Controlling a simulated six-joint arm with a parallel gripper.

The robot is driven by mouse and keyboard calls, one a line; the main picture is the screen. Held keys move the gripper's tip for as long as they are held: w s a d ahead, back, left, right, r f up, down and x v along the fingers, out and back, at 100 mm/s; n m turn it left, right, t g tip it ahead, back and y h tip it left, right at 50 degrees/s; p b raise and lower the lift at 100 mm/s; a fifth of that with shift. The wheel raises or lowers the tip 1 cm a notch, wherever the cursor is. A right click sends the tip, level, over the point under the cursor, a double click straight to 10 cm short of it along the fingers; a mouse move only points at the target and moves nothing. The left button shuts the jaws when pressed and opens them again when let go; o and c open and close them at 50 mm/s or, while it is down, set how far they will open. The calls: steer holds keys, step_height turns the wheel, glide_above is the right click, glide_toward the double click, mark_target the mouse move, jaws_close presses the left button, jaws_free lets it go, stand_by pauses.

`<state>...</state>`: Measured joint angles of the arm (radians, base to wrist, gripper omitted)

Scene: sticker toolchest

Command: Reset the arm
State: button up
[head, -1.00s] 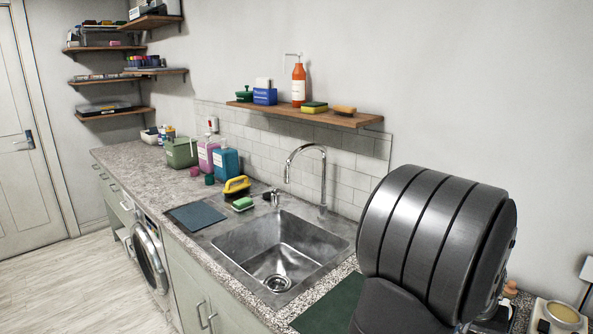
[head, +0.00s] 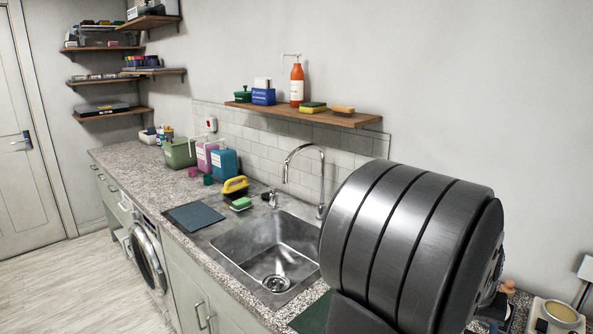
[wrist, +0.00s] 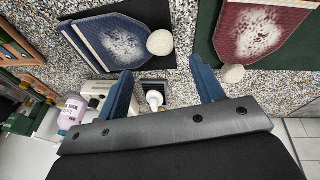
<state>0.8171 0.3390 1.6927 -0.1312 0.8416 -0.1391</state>
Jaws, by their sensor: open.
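My gripper (wrist: 162,75) shows in the wrist view with its two blue fingers spread apart. Nothing is held between them. Beyond the fingers lies a speckled counter (wrist: 200,82), and the gripper appears to be above it. In the head view a large dark grey ribbed link of my arm (head: 410,250) fills the lower right. It hides the right end of the sink and part of the counter. The gripper fingers do not show in the head view.
In the wrist view a blue pad (wrist: 115,40) and a red pad (wrist: 255,32) lie on dark mats, with pale round objects beside them. A purple bottle (wrist: 72,112) stands at left. In the head view, a sink (head: 270,250) and wooden shelf (head: 340,118) are left of my arm.

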steer(key=x, duration=0.7)
steer(key=shift+f, duration=0.35)
step_height(320, 180, up, 4)
steer(key=shift+r, duration=0.1)
steer(key=s+d+r, duration=0.2)
steer(key=s+r, duration=0.5)
steer(key=s, duration=0.5)
steer(key=s+a, duration=0.9)
steer(key=a, duration=0.1)
steer(key=w+a+f, duration=0.2)
steer(key=w+f, duration=0.4)
steer(key=w, duration=0.2)
steer(key=shift+w+a, duration=0.25)
steer(key=shift+a, duration=0.05)
steer(key=shift+o, duration=0.2)
